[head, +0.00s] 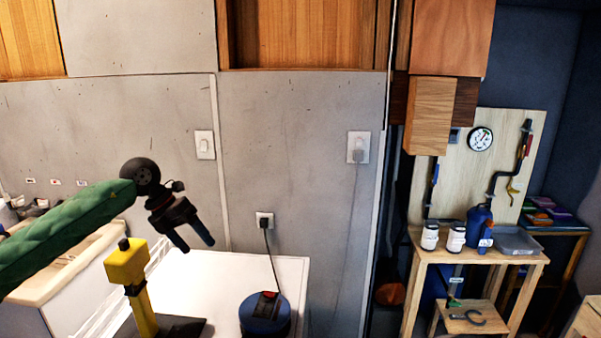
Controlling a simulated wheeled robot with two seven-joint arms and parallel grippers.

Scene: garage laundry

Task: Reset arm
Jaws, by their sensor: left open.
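My left arm comes in from the left in a green sleeve. My left gripper (195,241) is at its end in the head view, with two dark fingers apart and pointing down and to the right. It is empty and appears in front of the grey wall, over the white surface in the picture. I cannot tell its exact height. My right gripper is not in view.
A yellow upright object (127,264) with a dark base and a blue-black round device (265,315) stand on the white surface (225,268). A sink counter (85,257) is at left. A wooden workbench (490,258) with bottles stands at right.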

